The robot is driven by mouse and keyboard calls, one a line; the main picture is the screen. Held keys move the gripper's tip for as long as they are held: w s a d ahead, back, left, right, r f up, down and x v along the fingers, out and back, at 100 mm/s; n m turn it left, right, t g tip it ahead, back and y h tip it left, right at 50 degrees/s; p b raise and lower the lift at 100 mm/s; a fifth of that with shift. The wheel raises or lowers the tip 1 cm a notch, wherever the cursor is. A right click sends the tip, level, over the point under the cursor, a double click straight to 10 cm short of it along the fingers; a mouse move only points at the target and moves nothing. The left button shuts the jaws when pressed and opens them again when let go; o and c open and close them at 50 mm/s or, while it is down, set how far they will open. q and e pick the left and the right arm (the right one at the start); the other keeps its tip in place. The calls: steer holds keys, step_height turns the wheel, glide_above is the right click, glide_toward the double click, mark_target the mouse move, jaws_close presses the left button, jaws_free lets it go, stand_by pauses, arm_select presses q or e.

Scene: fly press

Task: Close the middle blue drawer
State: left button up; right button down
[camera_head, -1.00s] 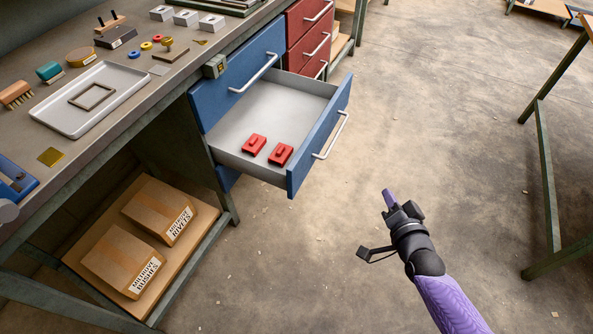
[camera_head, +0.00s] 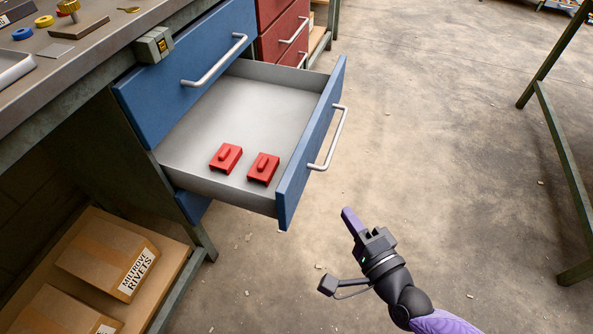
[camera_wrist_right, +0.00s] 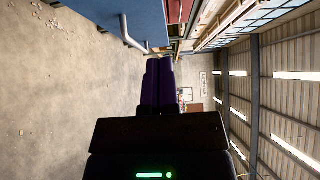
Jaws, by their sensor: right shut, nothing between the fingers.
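The middle blue drawer (camera_head: 311,140) stands pulled out from the bench, with a silver bar handle (camera_head: 333,138) on its front. Two red blocks (camera_head: 226,157) lie on its grey floor. My right gripper (camera_head: 347,213) is shut and empty, in front of and below the drawer front, apart from it. In the right wrist view the purple fingers (camera_wrist_right: 158,85) are together, and a blue front with a silver handle (camera_wrist_right: 130,35) shows at the top. My left gripper is not in view.
A closed blue drawer (camera_head: 185,65) is above the open one. Red drawers (camera_head: 285,35) stand behind it. Cardboard boxes (camera_head: 108,250) sit on a low shelf at lower left. A green table frame (camera_head: 562,150) is at right.

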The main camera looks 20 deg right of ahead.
steer(key=b, duration=0.2)
glide_toward(298, 164)
steer(key=w+d, duration=0.2)
steer(key=w, duration=0.2)
steer(key=shift+w+a+f, duration=0.15)
steer(key=shift+w+a, duration=0.65)
steer(key=shift+a, duration=0.15)
steer(key=shift+w+a, duration=0.25)
steer(key=shift+a, duration=0.05)
steer(key=shift+w+a, duration=0.15)
steer(key=shift+a, duration=0.15)
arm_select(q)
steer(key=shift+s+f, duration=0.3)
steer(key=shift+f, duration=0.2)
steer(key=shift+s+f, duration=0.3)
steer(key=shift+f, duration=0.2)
